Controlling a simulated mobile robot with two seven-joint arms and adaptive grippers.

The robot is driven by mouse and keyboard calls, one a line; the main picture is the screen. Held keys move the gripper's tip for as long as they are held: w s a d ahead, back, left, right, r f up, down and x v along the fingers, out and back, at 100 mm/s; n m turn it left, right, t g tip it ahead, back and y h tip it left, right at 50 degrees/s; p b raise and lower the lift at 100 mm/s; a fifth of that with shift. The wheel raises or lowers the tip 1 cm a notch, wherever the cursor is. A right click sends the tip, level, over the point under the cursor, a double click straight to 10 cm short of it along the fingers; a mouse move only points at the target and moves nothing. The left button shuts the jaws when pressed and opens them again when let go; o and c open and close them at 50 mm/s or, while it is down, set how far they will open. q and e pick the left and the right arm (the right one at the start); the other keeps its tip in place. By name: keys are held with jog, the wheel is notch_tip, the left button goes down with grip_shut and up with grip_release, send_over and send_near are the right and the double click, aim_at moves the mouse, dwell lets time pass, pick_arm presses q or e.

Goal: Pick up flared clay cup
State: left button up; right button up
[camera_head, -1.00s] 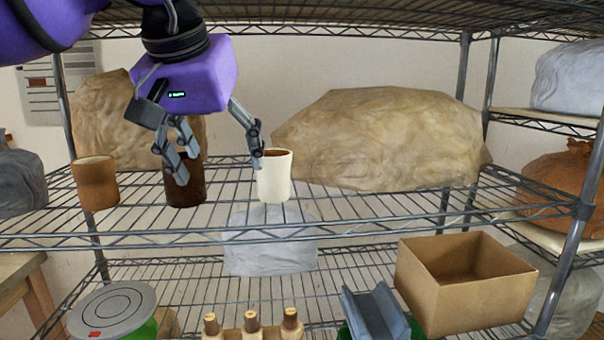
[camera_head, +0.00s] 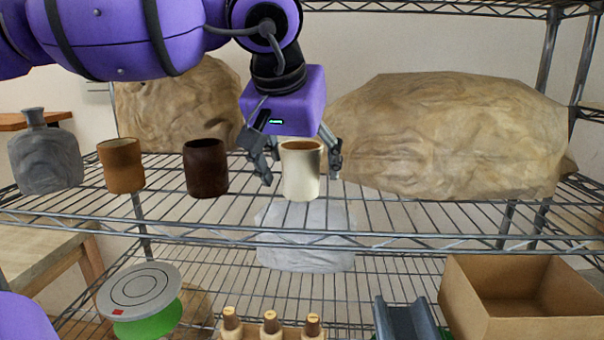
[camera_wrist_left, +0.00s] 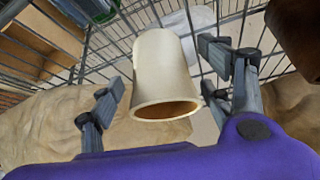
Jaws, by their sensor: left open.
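Three cups stand in a row on the wire shelf. The cream cup (camera_head: 300,178) is upright and has a brown inside; in the left wrist view the cream cup (camera_wrist_left: 163,70) widens toward its rim. The dark brown cup (camera_head: 206,170) and the orange-brown cup (camera_head: 122,167) stand to its left. My left gripper (camera_head: 300,172) is open, with its fingers on either side of the cream cup. In the left wrist view my left gripper (camera_wrist_left: 163,78) shows gaps between its fingers and the cup. My right gripper is not in view.
A grey bottle (camera_head: 45,152) stands at the far left. Large tan wrapped lumps (camera_head: 450,135) fill the back. Below are a cardboard box (camera_head: 520,300), a round disc on a green base (camera_head: 140,290) and wooden pegs (camera_head: 270,322). The shelf's front wires are clear.

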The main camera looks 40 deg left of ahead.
pick_arm(q)
jog(key=shift+w+a+f, duration=0.1)
jog(key=shift+f, duration=0.2)
jog(key=shift+c, duration=0.4)
jog(key=c, duration=1.4)
jog(key=shift+r, duration=0.1)
